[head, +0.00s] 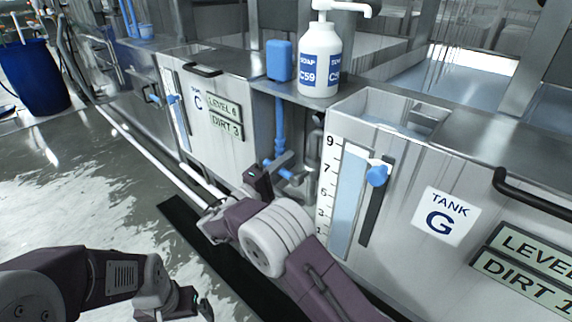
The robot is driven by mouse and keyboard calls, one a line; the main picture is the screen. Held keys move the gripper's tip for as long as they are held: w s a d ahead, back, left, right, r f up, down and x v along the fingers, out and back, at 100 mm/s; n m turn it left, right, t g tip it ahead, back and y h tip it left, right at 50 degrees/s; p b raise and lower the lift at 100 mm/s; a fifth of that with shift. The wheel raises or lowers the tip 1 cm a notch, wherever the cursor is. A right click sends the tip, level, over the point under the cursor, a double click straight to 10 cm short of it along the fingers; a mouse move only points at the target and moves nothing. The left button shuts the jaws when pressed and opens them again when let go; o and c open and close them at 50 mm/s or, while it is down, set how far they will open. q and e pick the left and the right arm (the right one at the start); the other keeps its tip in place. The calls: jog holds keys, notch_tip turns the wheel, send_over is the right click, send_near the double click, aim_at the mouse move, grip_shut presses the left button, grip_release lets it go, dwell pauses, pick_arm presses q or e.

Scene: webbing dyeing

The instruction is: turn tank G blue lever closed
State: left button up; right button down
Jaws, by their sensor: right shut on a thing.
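Tank G (395,200) is the grey metal tank on the right, with a white "TANK G" label (447,217). A blue lever (284,164) sits on piping in the gap left of tank G, below a vertical blue pipe (280,125). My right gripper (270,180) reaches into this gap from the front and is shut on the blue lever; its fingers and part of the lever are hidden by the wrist. My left gripper (190,303) is low at the bottom left, away from the tanks; its fingertips are not clear.
Tank G has a level gauge (350,190) with a blue knob (377,175). Tank C (195,110) stands to the left. A soap bottle (320,60) and a blue box (279,60) are above the gap. A blue barrel (35,78) stands far left; wet floor (80,190) is open.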

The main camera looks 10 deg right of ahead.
jog(key=c, duration=1.3)
grip_release()
jog(key=p+v, duration=0.2)
jog(key=v, duration=0.7)
jog(key=shift+s+a, duration=0.1)
